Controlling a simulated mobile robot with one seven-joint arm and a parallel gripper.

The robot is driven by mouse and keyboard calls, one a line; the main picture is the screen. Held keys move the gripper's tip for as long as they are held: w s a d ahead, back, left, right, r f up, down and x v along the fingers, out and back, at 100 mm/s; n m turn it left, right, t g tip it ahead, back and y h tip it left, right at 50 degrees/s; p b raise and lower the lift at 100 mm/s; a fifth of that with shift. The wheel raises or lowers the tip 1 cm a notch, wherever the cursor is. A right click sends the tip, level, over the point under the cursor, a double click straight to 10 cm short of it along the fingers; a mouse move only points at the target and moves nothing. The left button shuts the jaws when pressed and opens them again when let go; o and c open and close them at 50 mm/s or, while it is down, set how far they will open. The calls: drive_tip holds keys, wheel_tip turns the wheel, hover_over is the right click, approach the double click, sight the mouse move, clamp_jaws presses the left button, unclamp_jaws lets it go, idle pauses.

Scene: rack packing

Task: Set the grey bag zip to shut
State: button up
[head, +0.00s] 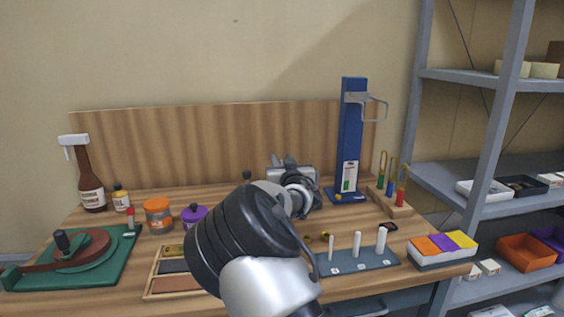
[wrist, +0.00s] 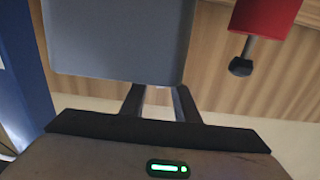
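A grey, box-like thing (head: 309,173), perhaps the grey bag, stands at the back of the bench and is partly covered by my gripper in the head view. In the wrist view a flat grey panel (wrist: 118,40), perhaps the same thing, fills the upper middle. I cannot make out a zip or its state. My gripper (wrist: 160,95) has its two fingers apart, with a gap between them. The panel hides the fingertips, so I cannot tell whether they hold anything.
A blue stand (head: 353,125) is right of my gripper. A red block with a black knob (wrist: 240,66) is close by in the wrist view. A pegged plate (head: 350,262), a wooden tray (head: 150,295) and a green fixture (head: 125,262) occupy the front. Grey shelves stand at right.

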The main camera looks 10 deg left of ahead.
drive_tip(key=shift+c, duration=0.4)
clamp_jaws()
idle(0.6)
idle(0.4)
